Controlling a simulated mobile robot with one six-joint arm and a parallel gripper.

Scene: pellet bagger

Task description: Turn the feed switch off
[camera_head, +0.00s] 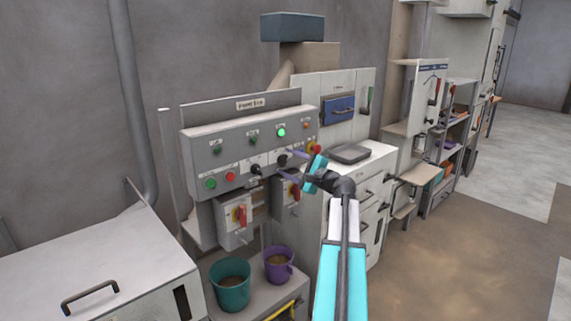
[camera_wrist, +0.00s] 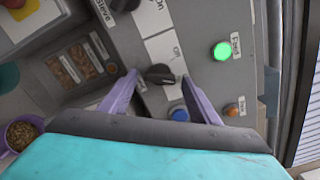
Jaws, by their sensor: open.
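The feed switch is a black rotary knob (camera_wrist: 160,74) on a white plate with On and Off labels, seen in the wrist view. A green lamp (camera_wrist: 222,51) labelled Feed is lit beside it; it also glows in the head view (camera_head: 281,132). My gripper (camera_wrist: 161,82) is open, with one purple finger on each side of the knob. I cannot tell whether the fingers touch it. In the head view my gripper (camera_head: 287,165) is at the right part of the grey control panel (camera_head: 200,147), and the knob shows beside the fingers.
Another black knob (camera_head: 255,170), labelled Sieve in the wrist view, is to the left. A blue button (camera_wrist: 178,112) and a small orange lamp (camera_wrist: 232,109) are close by. A red knob (camera_head: 315,149) is at the panel's right end. Teal (camera_head: 231,287) and purple (camera_head: 278,265) buckets stand below.

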